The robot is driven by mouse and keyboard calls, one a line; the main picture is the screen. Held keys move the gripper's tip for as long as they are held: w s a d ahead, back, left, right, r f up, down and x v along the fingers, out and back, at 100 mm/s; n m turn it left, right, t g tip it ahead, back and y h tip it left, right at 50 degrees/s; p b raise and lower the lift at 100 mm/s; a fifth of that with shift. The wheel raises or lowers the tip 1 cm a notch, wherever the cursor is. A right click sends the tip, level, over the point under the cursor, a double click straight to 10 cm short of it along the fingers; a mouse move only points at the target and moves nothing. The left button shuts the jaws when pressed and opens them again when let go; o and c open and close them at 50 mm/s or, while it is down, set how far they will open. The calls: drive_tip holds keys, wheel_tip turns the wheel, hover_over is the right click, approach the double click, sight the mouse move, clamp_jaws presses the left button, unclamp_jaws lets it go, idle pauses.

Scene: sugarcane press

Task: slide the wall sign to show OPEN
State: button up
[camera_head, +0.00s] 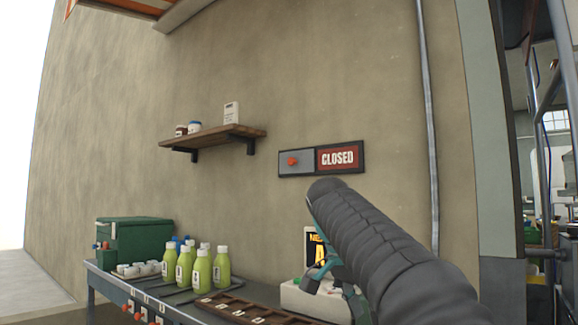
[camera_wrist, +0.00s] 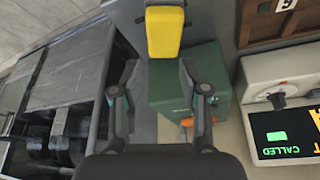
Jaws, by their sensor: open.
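The wall sign (camera_head: 338,159) is mounted on the beige wall in the head view. Its red panel reads CLOSED on the right half. A grey sliding cover with an orange-red knob (camera_head: 292,161) sits over the left half. My gripper (camera_wrist: 160,98) is open and empty in the wrist view, its two fingers apart and pointing down over the counter area. In the head view my gripper (camera_head: 322,270) is partly hidden behind my dark arm, below the sign and apart from it. The sign is not in the wrist view.
A wooden shelf (camera_head: 213,138) with small jars and a white carton is left of the sign. The counter below holds a green box (camera_head: 133,241), green bottles (camera_head: 201,271) and a white device (camera_head: 314,298). A grey pipe (camera_head: 428,120) runs up the wall at right.

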drive_tip(key=shift+n, duration=0.9)
drive_tip(key=s, duration=0.1)
drive_tip(key=s+d, duration=0.1)
drive_tip(key=s+f, duration=0.1)
drive_tip(key=shift+s+d, duration=0.3)
clamp_jaws()
drive_tip(key=s+d+f+n+t+y+p, duration=0.1)
drive_tip(key=s+f+n, duration=0.8)
drive_tip(key=s+f, duration=1.4)
drive_tip(key=d+t+y, duration=0.1)
drive_tip(key=t+y, duration=0.1)
drive_tip(key=shift+s+d+f+y, duration=0.15)
drive_tip(key=shift+s+f+y, duration=0.15)
drive_tip(key=shift+s, duration=0.05)
